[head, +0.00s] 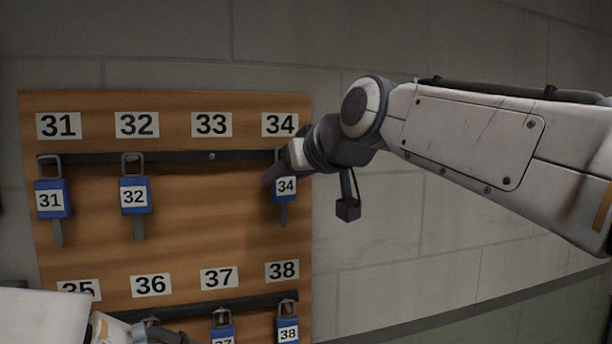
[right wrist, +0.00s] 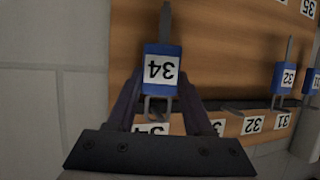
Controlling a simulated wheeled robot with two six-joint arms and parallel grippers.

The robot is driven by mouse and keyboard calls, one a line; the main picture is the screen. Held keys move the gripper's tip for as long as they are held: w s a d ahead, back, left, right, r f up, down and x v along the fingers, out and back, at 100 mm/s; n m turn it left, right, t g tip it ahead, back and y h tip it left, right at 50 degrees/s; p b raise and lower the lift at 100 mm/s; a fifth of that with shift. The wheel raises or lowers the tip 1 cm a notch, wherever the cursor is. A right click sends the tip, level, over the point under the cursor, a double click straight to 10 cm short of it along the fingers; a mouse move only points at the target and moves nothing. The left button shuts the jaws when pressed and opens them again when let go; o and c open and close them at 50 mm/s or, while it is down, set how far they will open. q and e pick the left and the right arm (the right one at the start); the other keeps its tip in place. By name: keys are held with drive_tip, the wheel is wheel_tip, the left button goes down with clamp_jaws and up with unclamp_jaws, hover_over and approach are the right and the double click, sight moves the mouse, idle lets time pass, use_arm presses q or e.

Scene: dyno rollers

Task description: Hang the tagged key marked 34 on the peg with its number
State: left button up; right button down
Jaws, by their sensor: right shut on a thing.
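The key tagged 34 (head: 286,187) has a blue tag with a white label and hangs upright below the board's 34 label (head: 280,124). My right gripper (head: 271,174) is shut on it from the right. In the right wrist view, where the picture is upside down, the blue tag (right wrist: 162,62) is between the fingers (right wrist: 158,92), with its metal loop (right wrist: 155,110) towards the rail. The peg under 34 is hidden by my gripper, so I cannot tell whether the loop is around it. My left gripper (head: 155,333) is low at the left, partly cut off.
The wooden board (head: 180,250) carries dark rails. Keys 31 (head: 50,198) and 32 (head: 134,195) hang left on the upper rail. The peg (head: 212,156) under 33 is bare. Key 38 (head: 288,332) hangs below. The wall right of the board is clear.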

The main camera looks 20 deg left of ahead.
drive_tip(key=shift+w+f, duration=0.1)
drive_tip(key=shift+f, duration=0.15)
drive_tip(key=shift+c, duration=2.3)
unclamp_jaws()
drive_tip(key=shift+o, duration=1.3)
drive_tip(key=shift+a, duration=0.1)
